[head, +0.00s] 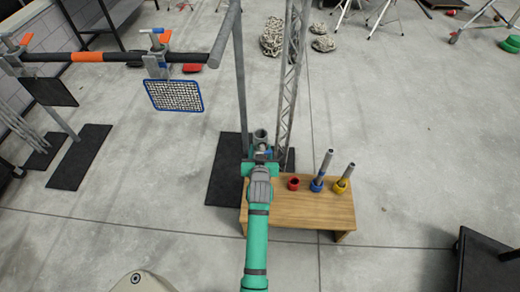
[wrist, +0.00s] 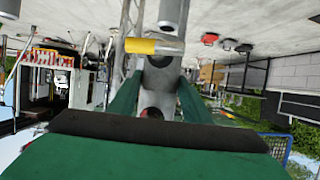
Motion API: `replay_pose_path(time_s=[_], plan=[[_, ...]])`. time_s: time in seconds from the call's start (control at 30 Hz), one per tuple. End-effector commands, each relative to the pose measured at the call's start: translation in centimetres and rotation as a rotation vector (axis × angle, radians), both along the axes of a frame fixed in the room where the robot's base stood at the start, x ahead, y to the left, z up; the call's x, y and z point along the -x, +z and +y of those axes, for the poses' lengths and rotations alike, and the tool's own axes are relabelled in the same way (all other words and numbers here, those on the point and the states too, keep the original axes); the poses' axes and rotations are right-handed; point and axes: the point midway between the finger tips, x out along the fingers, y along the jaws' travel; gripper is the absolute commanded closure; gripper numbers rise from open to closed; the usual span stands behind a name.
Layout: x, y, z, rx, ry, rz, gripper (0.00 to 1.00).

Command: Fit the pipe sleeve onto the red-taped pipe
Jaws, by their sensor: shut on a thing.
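My gripper (head: 262,160) is shut on the grey pipe sleeve (head: 260,135), beyond the back left corner of the wooden bench. In the wrist view, the green fingers of my gripper (wrist: 157,88) close on either side of the grey sleeve (wrist: 160,76). A bar with a yellow end (wrist: 154,46) crosses just beyond it. The dark horizontal pipe (head: 120,56) at upper left bears an orange band. A red patch (head: 191,68) shows at its right part; I cannot tell whether it is tape or something behind. My gripper is apart from this pipe, lower and to its right.
The bench (head: 300,208) bears an empty red holder (head: 293,183), and blue (head: 317,185) and yellow (head: 341,186) holders with grey tubes. A lattice truss (head: 292,80) and grey upright pipe (head: 239,90) stand behind my gripper. A mesh panel (head: 174,96) hangs at left.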

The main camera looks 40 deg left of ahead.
Motion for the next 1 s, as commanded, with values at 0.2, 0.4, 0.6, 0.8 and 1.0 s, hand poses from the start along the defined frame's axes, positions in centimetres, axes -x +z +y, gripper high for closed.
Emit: replay_pose_path(time_s=[0.2, 0.4, 0.6, 0.8, 1.0], plan=[[0.0, -0.4, 0.0, -0.001, 0.0, -0.002, 0.97], [0.0, -0.9, 0.1, -0.001, 0.0, -0.002, 0.97], [0.0, -1.3, 0.1, -0.002, 0.0, -0.002, 0.97], [0.0, -1.9, 0.1, -0.001, 0.0, -0.002, 0.97], [0.0, -2.3, 0.0, -0.001, -0.001, -0.003, 0.97]])
